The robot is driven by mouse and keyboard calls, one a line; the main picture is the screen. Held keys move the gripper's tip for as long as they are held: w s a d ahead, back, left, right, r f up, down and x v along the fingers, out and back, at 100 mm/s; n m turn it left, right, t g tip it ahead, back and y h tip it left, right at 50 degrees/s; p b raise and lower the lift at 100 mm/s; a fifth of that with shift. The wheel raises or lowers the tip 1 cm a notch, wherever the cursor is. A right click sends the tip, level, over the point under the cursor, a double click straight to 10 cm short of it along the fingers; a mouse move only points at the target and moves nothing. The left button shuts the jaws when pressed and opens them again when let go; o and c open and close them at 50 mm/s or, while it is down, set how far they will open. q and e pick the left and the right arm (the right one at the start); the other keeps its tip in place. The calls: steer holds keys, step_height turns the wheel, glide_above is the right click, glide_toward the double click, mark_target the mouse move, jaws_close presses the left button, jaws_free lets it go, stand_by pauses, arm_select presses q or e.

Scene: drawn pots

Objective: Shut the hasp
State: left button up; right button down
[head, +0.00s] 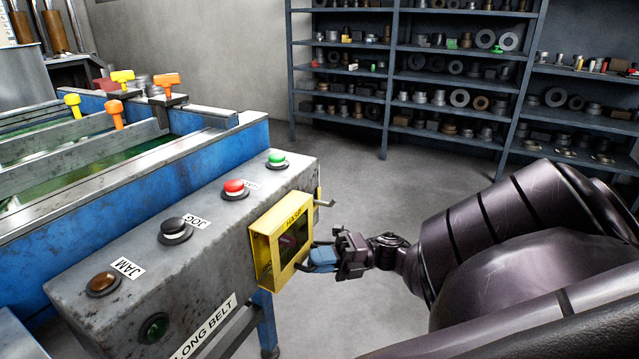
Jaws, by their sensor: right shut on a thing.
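The yellow hasp (279,238), a box-like frame marked "HASP", is on the right end of the grey control box. Its front is open, and a dark inside with a reddish part shows through it. My right gripper (318,259) comes in from the right and is shut at the hasp's right edge, low down. Blue finger parts show there. The exact spot of the grip is partly hidden by the fingers. My left gripper is not in view.
The grey control box (120,255) carries a green button (277,157), a red button (235,187), a black button (174,229) and a brown button (103,283). A small metal lever (325,203) sticks out above my right gripper. Shelves (393,80) stand at the back. The floor between is clear.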

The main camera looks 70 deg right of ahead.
steer(key=shift+w+r, duration=0.15)
steer(key=c, duration=1.2)
jaws_free()
steer(key=shift+o, duration=0.2)
steer(key=shift+d, duration=0.1)
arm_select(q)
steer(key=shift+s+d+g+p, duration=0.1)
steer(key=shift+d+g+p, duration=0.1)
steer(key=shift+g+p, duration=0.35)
arm_select(e)
steer(key=v, duration=1)
steer(key=shift+s+d+f, duration=0.15)
steer(key=shift+s+f, duration=0.1)
steer(key=shift+s, duration=0.1)
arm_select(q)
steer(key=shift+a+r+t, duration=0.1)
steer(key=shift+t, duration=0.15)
